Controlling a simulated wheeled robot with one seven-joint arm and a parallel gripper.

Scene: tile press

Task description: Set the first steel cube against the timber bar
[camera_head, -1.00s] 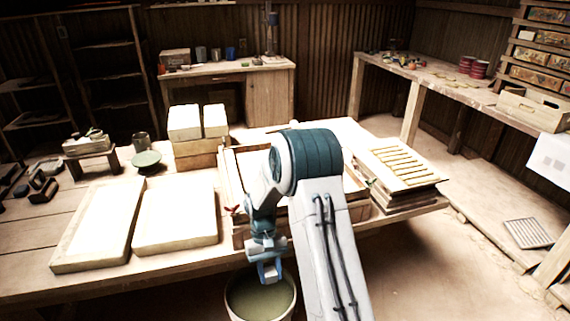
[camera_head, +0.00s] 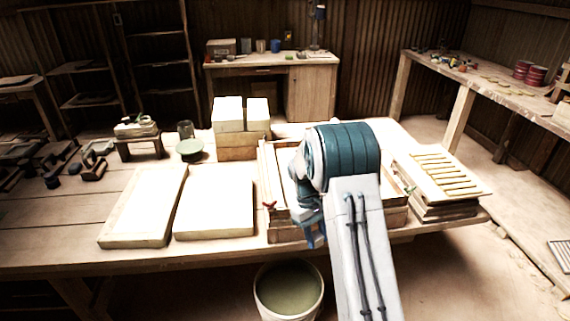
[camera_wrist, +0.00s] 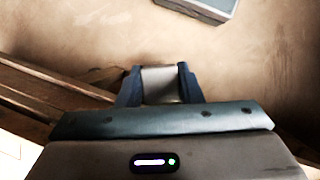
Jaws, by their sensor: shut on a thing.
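My gripper (camera_wrist: 160,88) shows in the wrist view, its two blue fingers shut on a plain grey block, the steel cube (camera_wrist: 161,83). In the head view my gripper (camera_head: 314,234) is low beside my arm, in front of the wooden frame box (camera_head: 288,233) at the table's front edge; the cube cannot be made out there. Below the cube the wrist view shows bare floor, with wooden boards to the left. I cannot tell which piece of wood is the timber bar, as my arm hides part of the frame box.
A bucket (camera_head: 289,290) of greenish liquid stands on the floor before the table. Two pale slabs (camera_head: 214,203) lie left of the frame box. White blocks (camera_head: 228,113) stand behind, and a slatted stack (camera_head: 445,178) lies to the right. Small dark tools (camera_head: 92,165) lie at the left.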

